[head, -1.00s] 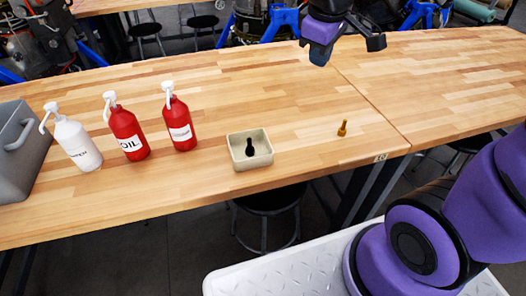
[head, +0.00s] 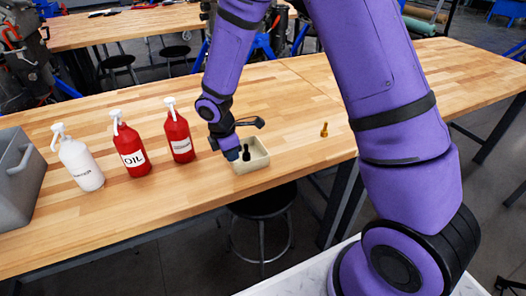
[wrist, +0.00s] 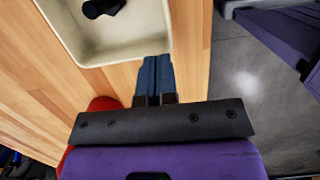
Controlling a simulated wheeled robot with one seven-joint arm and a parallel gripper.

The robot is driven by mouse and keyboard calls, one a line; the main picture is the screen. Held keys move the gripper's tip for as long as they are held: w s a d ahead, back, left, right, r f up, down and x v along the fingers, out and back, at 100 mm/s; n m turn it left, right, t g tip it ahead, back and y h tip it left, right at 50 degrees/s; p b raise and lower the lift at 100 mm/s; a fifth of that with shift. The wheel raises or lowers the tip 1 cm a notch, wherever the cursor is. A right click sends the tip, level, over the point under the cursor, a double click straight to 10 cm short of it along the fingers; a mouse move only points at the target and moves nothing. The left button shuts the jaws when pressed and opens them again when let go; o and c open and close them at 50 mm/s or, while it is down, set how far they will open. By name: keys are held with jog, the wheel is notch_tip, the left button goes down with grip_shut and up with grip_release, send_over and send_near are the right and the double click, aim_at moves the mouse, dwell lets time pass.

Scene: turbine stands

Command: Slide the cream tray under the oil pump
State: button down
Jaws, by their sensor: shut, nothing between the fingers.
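The cream tray (head: 253,167) is a small open box near the table's front edge, with a black object (head: 246,152) inside. It fills the upper left of the wrist view (wrist: 125,48). The oil pump (head: 131,158) is a red bottle labelled OIL with a white pump head, standing upright left of the tray. A second red pump bottle (head: 180,142) stands between them. My gripper (head: 233,155) is shut and empty, low at the tray's left side. In the wrist view its blue fingertips (wrist: 155,62) are close to the tray's wall; I cannot tell whether they touch.
A white pump bottle (head: 80,168) and a grey bin (head: 18,175) stand at the left. A small brass piece (head: 324,130) stands right of the tray. The wooden table (head: 110,218) is bare in front of the bottles. A black stool (head: 263,205) is below the edge.

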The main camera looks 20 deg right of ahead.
jog(key=shift+f, duration=0.25)
jog(key=shift+d, duration=0.2)
jog(key=d, duration=1.1)
jog(key=shift+s+d+f, duration=0.1)
jog(key=shift+d+f, duration=0.05)
jog(key=shift+f, duration=0.6)
jog(key=shift+s+f, duration=0.1)
jog(key=a, duration=3.4)
jog(key=shift+a, duration=0.25)
jog(key=shift+s+f, duration=0.1)
